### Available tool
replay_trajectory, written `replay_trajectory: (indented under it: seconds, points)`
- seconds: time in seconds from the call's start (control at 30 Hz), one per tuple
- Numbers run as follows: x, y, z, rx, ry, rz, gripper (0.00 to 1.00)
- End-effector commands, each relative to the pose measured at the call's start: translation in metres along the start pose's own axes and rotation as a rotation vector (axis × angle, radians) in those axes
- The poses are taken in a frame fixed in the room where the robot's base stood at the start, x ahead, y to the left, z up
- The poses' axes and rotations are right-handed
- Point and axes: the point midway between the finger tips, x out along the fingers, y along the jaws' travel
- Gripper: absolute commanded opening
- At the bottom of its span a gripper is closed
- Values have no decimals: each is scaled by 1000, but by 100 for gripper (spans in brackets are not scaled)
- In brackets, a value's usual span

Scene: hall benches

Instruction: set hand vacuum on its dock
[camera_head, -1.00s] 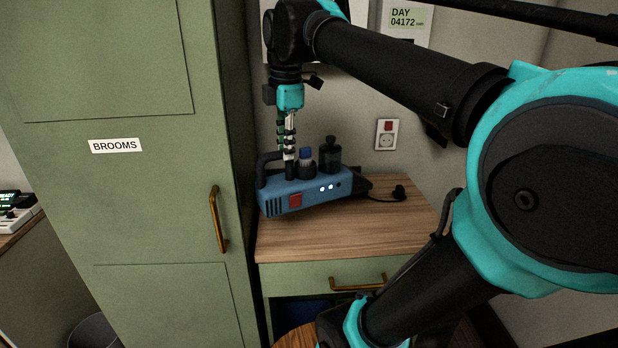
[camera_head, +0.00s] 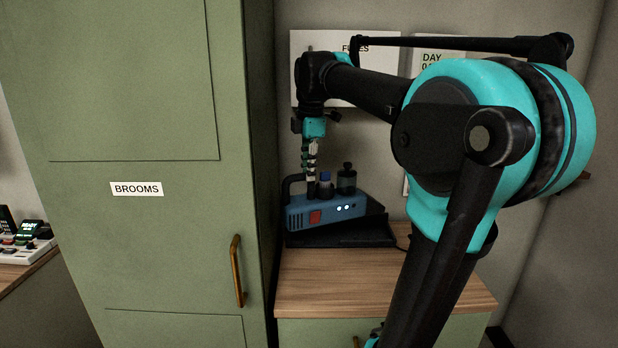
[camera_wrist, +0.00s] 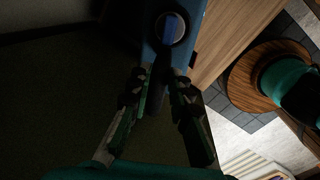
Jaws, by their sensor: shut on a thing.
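The hand vacuum (camera_head: 327,214) is a blue body with a red panel, small lights and a dark handle at its left. A black dock (camera_head: 345,240) shows low and flat on the wooden counter, under and to the right of the vacuum. I cannot tell whether the vacuum touches it. My gripper (camera_head: 311,176) comes down from above and is shut on the vacuum near its handle. In the wrist view, the fingertips (camera_wrist: 160,92) close on a dark part, with the blue body (camera_wrist: 153,50) beyond. The grasped spot is mostly hidden.
A green brooms cupboard (camera_head: 165,240) stands close at left. The wooden counter (camera_head: 370,285) is bare in front. A wall is close behind.

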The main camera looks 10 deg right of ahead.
Motion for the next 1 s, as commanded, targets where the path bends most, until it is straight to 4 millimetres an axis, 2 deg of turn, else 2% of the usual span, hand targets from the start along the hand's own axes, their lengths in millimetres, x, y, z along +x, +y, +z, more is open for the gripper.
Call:
replay_trajectory:
  seconds: [0.03, 0.2, 0.43, 0.67, 1.0]
  points:
    - [1, 11, 4, 1, -1, 0, 0]
    - [4, 39, 14, 1, 0, 0, 0]
    - [8, 65, 24, 0, 0, 0, 0]
    - [10, 80, 30, 0, 0, 0, 0]
    - [36, 77, 30, -1, 0, 0, 0]
